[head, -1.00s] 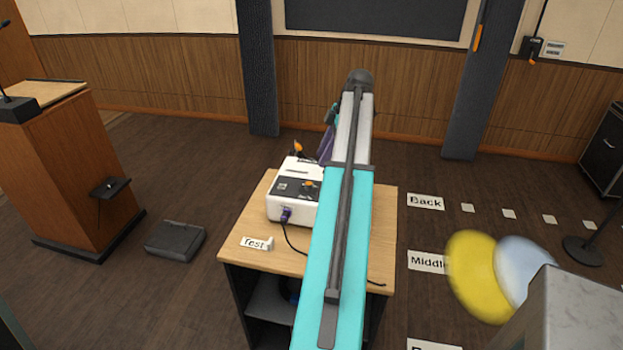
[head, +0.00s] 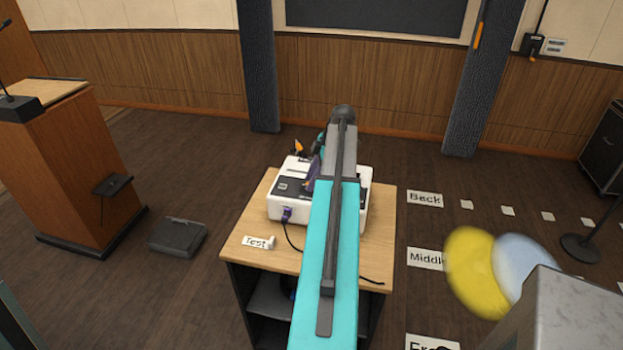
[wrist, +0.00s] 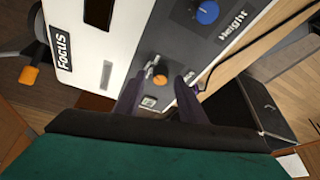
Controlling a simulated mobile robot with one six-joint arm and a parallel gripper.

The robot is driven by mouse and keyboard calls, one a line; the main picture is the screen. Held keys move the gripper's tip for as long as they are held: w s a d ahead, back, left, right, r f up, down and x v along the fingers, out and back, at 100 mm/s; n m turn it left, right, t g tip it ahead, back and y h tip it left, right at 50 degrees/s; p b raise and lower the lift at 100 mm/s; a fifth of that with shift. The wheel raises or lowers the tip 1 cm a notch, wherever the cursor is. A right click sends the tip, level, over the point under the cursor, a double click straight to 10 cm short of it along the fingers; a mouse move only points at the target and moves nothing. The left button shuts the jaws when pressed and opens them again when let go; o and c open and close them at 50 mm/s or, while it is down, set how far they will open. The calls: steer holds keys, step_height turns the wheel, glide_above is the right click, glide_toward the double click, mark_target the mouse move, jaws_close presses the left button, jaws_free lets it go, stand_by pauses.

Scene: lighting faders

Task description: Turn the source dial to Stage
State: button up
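A white box with a dark grey panel (head: 285,208) stands on the wooden cabinet. In the wrist view, its panel carries a small orange dial (wrist: 160,79) with a small label (wrist: 149,101) beside it, too small to read. I cannot confirm that this is the source dial. My gripper (wrist: 161,84) has its two dark fingers apart, one to each side of the orange dial, with a visible gap; its height above the panel is unclear. In the head view my arm hides the dial.
A blue knob (wrist: 206,12) marked Height and a Focus label (wrist: 67,52) are on the box. An orange-tipped lever (wrist: 29,76) sticks out beside it. A Test tag (head: 257,242) and a cable lie on the cabinet top (head: 240,262). A lectern (head: 65,165) stands left.

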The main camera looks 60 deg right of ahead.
steer(key=shift+f, duration=0.2)
jaws_close()
steer(key=shift+w+d+f+n+y+b, duration=0.15)
steer(key=shift+n+y+b, duration=0.15)
steer(key=shift+n+b, duration=0.6)
steer(key=shift+n+g+y+b, duration=0.4)
steer(key=shift+n+g+b, duration=0.5)
steer(key=shift+n, duration=0.9)
jaws_free()
